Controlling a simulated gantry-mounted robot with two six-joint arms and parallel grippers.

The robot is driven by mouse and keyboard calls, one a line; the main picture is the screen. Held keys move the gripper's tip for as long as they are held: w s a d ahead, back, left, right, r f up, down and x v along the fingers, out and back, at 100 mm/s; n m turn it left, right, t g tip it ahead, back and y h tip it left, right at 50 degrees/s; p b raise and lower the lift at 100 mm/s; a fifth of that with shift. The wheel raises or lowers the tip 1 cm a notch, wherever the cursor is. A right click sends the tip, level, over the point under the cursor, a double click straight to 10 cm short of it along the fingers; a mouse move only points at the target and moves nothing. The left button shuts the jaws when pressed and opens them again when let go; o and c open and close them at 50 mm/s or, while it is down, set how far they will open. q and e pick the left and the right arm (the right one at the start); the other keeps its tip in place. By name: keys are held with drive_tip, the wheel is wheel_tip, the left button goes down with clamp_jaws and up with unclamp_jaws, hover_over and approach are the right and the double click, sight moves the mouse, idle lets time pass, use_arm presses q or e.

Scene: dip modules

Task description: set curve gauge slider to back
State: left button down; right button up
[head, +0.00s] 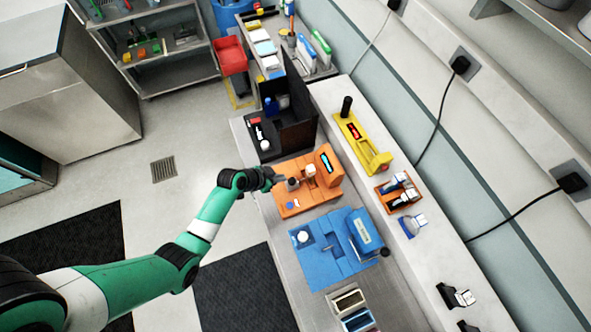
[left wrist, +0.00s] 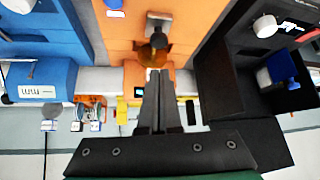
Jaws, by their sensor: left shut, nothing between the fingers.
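A grey-white slider-like block (left wrist: 158,20) and a brown rounded part (left wrist: 150,54) show there, close to my fingertips. No label for the curve gauge is readable. My left gripper (head: 284,178) is shut and empty at the orange module's front left part; its closed fingers also show in the left wrist view (left wrist: 156,78). Contact cannot be told. My right gripper is out of view.
A blue module (head: 325,265) stands to the right and a black one (head: 290,125) to the left, with a tall panel. A yellow device (head: 357,140) and an orange tray (head: 385,203) of small parts lie on the ledge behind.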

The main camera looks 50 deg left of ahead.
sight(292, 183)
use_arm(q)
drive_tip(key=b+x, duration=0.5)
drive_tip(key=x, duration=0.1)
drive_tip(key=shift+s+f+b, duration=0.15)
drive_tip(key=shift+s+b, duration=0.05)
drive_tip(key=shift+b, duration=0.15)
drive_tip(key=shift+w+b+x, duration=0.2)
drive_tip(key=shift+b+x, duration=0.35)
drive_tip(key=shift+x, duration=1.45)
drive_tip(key=shift+d, duration=0.1)
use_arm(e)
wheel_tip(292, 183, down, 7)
use_arm(q)
drive_tip(key=shift+r, duration=0.25)
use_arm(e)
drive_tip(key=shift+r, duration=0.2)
